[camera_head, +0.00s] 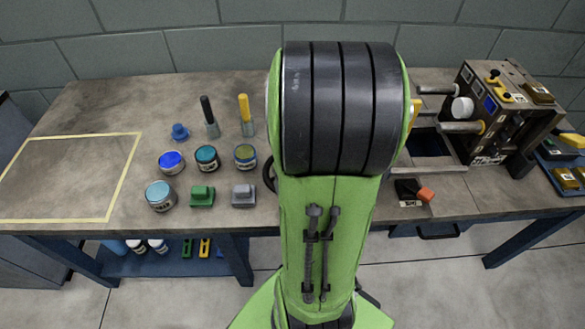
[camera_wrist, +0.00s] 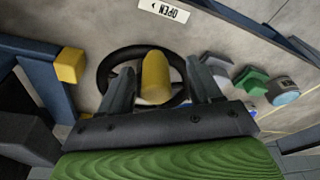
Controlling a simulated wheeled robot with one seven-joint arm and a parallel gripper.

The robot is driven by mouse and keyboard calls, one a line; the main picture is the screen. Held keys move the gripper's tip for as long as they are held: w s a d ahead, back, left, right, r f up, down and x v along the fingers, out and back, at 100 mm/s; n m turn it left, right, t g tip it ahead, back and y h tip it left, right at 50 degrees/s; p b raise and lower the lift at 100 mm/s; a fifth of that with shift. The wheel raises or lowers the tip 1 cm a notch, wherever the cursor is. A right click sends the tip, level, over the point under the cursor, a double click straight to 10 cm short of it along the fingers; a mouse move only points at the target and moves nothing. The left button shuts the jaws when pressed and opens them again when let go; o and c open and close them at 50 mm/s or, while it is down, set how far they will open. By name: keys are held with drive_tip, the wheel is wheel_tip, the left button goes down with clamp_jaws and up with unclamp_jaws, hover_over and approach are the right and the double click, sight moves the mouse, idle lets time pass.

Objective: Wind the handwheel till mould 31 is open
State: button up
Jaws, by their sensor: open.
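The handwheel (camera_wrist: 104,75) is a black ring in the wrist view with a yellow upright knob (camera_wrist: 155,80). My gripper (camera_wrist: 159,70) is open, with one finger on each side of the knob; I cannot tell whether either finger touches it. In the head view my arm hides most of the handwheel, and only a bit of dark rim (camera_head: 268,178) shows. A mould block with guide pillars (camera_head: 505,115) stands at the right of the bench. Its left side is hidden behind my arm, and I cannot read its number.
An OPEN label with an arrow (camera_wrist: 164,10) lies by the wheel. Several jars, including a blue-topped one (camera_head: 172,162), a green block (camera_head: 202,196) and a grey block (camera_head: 244,195) stand left of my arm. A yellow-taped area (camera_head: 108,192) at far left is empty.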

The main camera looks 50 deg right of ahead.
drive_tip(key=shift+r, duration=0.1)
wheel_tip(320, 180, up, 9)
drive_tip(key=p, duration=0.8)
drive_tip(key=shift+r, duration=0.1)
